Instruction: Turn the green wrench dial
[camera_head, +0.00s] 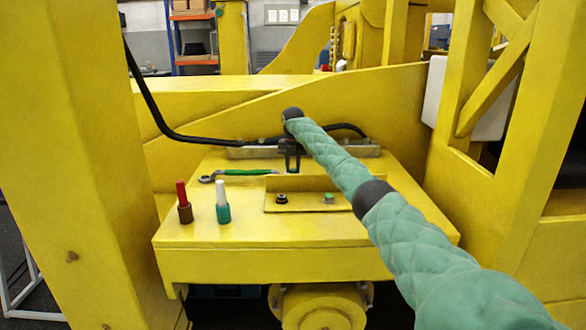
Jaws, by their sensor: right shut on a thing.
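The green wrench (247,172) has a grey ring-shaped head at its left end and a green handle reaching right. It lies roughly level across the yellow platform (235,240). My right gripper (291,170) comes down at the handle's right end and is shut on it; the fingers are small in view and the exact contact is hard to see. A separate dial on the wrench cannot be made out. My left gripper is out of view.
A red-topped tool (184,202) and a white-topped tool with a teal base (222,203) stand front left. An angled yellow bracket (302,205) with a black and a green fastener is in front of my gripper. A black cable (165,122) runs behind. Tall yellow beams flank both sides.

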